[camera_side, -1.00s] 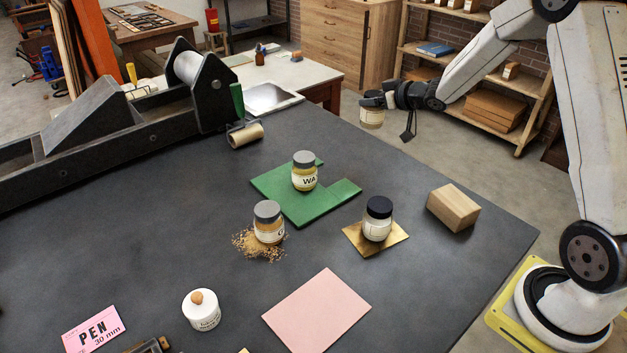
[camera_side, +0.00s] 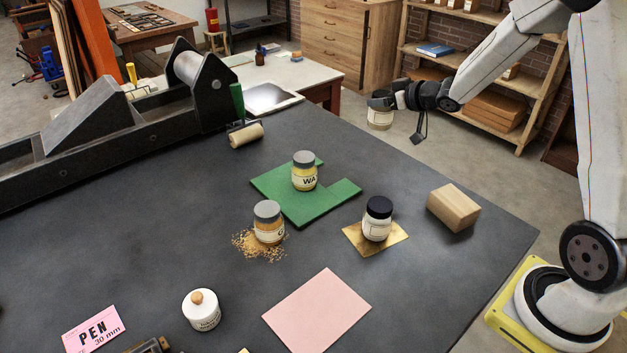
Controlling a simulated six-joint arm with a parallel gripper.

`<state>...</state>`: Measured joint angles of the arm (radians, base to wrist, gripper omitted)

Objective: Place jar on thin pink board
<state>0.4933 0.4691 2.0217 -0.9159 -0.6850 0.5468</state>
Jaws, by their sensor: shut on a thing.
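My gripper (camera_side: 383,98) is at the upper right, shut on a jar (camera_side: 380,118). The held jar has a pale label, hangs roughly upright in the air past the far right edge of the dark table, and its top is mostly hidden by the gripper. The thin pink board (camera_side: 317,310) lies flat and bare near the front of the table, well away from my gripper.
A grey-lidded jar (camera_side: 304,172) stands on a green board (camera_side: 312,208). Another grey-lidded jar (camera_side: 268,223) stands among tan grains. A black-lidded jar (camera_side: 377,219) stands on a gold plate (camera_side: 395,243). A wooden block (camera_side: 453,208) and a white corked jar (camera_side: 201,312) stand nearby.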

